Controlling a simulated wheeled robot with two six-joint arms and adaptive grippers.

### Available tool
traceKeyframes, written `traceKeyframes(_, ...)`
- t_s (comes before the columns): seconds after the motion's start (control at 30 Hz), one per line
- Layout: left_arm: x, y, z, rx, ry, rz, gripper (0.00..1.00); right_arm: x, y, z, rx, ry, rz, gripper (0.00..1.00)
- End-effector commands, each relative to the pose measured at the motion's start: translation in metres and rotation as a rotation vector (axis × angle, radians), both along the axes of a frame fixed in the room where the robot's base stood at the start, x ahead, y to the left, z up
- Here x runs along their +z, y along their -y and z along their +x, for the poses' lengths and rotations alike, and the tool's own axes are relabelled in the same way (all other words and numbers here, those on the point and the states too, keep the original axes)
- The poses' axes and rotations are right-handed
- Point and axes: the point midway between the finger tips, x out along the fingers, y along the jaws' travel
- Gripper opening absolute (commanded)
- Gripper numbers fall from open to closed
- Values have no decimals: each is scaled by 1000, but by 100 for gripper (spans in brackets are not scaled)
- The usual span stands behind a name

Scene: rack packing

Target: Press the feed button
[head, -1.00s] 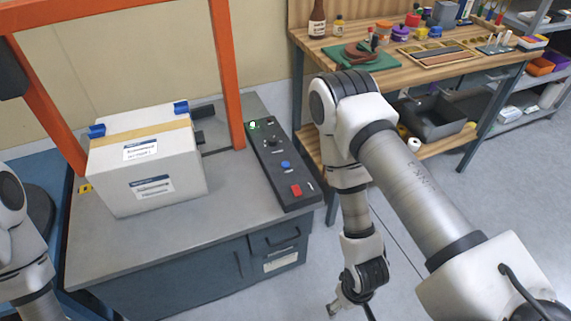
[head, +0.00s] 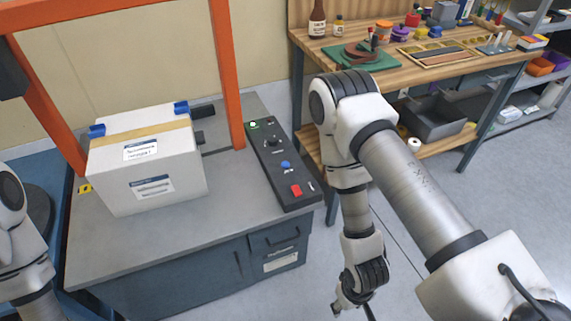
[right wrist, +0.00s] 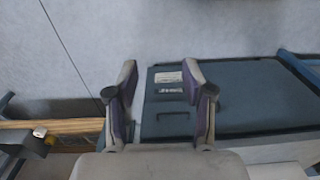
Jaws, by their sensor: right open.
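The black control panel (head: 282,165) lies on the right side of the grey machine table. It carries a blue button (head: 286,165), a red square button (head: 296,190), a dark knob (head: 270,144) and a small green light (head: 253,125) at its far end. Its labels are too small to read, so I cannot tell which button is feed. My right gripper (head: 342,306) hangs low, to the right of the table and apart from the panel. In the right wrist view its two fingers (right wrist: 158,66) are apart and empty. My left gripper is out of view.
A taped white box (head: 155,190) stands on the table (head: 225,215) under an orange frame (head: 228,75), left of the panel. A wooden workbench (head: 400,60) with tools and a grey bin (head: 435,118) is behind my right arm. Floor is clear at right.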

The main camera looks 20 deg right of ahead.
Motion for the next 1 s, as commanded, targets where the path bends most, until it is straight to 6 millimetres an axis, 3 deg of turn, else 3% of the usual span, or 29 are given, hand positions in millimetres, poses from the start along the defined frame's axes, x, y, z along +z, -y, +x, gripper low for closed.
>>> traceKeyframes(0.03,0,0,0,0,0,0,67,0,0,0,0,0,0,23)
traceKeyframes(0.1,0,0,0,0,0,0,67,0,0,0,0,0,0,0)
traceKeyframes(1.0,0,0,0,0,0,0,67,0,0,0,0,0,0,0)
